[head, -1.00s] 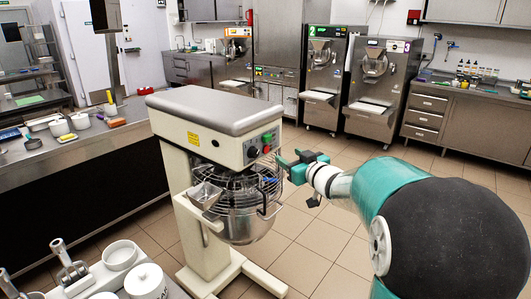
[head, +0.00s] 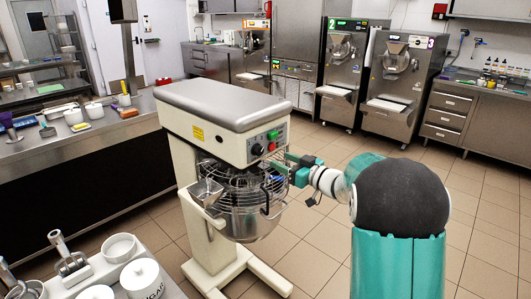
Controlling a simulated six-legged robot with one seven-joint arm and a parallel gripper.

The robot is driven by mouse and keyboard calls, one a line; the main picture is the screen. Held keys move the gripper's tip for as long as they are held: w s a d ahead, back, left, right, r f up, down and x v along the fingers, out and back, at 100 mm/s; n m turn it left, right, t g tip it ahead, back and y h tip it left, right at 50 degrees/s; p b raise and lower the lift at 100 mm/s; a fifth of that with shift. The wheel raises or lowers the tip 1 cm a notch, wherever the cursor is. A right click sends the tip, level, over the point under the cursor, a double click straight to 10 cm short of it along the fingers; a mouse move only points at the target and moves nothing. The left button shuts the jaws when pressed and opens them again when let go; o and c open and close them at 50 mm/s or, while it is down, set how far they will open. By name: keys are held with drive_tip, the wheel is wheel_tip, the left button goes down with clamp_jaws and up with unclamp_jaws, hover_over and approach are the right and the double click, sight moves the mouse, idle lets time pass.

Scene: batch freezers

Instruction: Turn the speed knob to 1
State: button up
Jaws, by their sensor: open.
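The planetary mixer (head: 222,110) stands in the middle of the head view, with a wire guard and a steel bowl (head: 250,222) below its head. Its front panel (head: 268,142) carries a black knob (head: 257,149), a red button (head: 272,146) and a green element (head: 271,135). The knob's markings are too small to read. My gripper (head: 291,168) is just right of and a little below the panel, in front of the mixer. It is open and appears apart from the knob. My teal arm comes in from the right.
A steel counter (head: 75,150) with cups runs along the left. A tray with white canisters (head: 140,276) is at the lower left. Batch freezers (head: 400,80) and cabinets (head: 463,112) line the back. The tiled floor (head: 305,240) right of the mixer is clear.

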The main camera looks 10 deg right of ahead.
sight(261, 150)
drive_tip(key=x, duration=0.9)
drive_tip(key=shift+d, duration=0.1)
drive_tip(key=c, duration=1)
